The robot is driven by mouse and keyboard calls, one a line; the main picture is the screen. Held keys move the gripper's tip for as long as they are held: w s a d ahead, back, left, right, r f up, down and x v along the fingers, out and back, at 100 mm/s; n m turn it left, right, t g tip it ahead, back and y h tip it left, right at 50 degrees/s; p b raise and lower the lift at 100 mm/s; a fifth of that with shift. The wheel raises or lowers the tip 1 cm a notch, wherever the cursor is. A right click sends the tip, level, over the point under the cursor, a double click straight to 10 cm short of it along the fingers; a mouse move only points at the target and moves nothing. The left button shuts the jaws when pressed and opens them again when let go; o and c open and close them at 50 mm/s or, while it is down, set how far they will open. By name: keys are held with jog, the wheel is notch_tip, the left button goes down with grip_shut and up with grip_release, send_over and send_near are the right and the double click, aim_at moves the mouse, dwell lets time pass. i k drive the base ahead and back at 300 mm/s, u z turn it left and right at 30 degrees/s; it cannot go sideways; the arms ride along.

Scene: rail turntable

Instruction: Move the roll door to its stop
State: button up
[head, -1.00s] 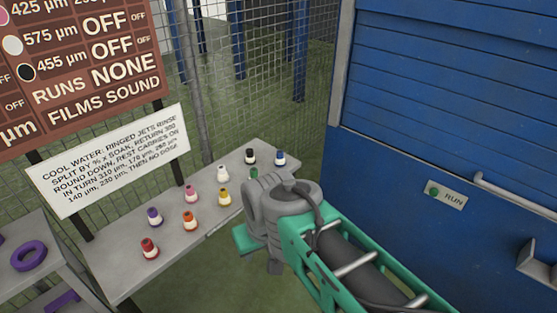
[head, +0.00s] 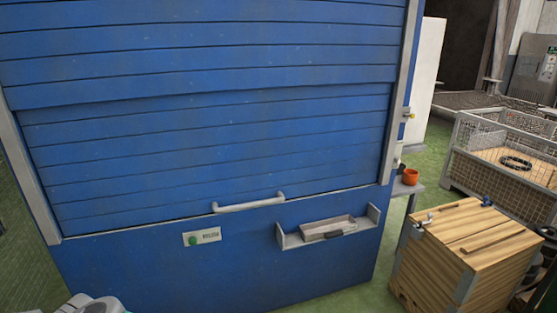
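The blue slatted roll door (head: 210,150) fills the left and middle of the head view. It runs between grey side rails, and its lower edge meets a plain blue panel (head: 140,265) along a thin dark line. A small grey piece of my arm shows at the bottom left corner, below the panel. My gripper's fingers are not in view.
On the panel are a labelled plate with a green button (head: 193,240) and a small shelf holding a grey tray (head: 328,227). Right stand a wooden crate (head: 465,260), an orange pot (head: 410,177) on a grey bench and a mesh cage (head: 500,150). Green floor shows between.

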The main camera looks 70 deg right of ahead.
aim_at(101, 166)
jog(key=z, duration=1.9)
jog(key=k, duration=0.25)
jog(key=u, duration=0.6)
jog(key=i, duration=1)
jog(key=u, duration=0.2)
